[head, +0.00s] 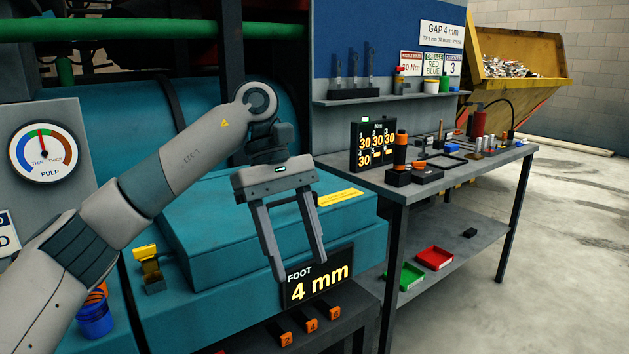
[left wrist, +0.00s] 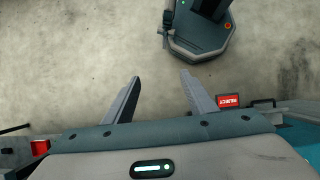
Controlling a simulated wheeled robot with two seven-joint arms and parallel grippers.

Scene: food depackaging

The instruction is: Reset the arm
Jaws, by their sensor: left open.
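My left arm comes in from the left in the head view, and its gripper (head: 296,262) hangs pointing down in front of the teal machine (head: 230,215). The two fingers are apart with nothing between them. In the left wrist view the open gripper (left wrist: 160,85) shows both fingers over bare concrete floor. The black "FOOT 4 mm" display (head: 318,283) is just behind and beside the fingertips in the head view; I cannot tell the exact gap. My right gripper is not in view.
A workbench (head: 450,165) stands to the right with tools and a black number display (head: 373,145). Its lower shelf holds a red tray (head: 435,258) and a green tray (head: 408,277). A pulp gauge (head: 43,152) is at left. A yellow skip (head: 520,60) stands behind. Floor at right is clear.

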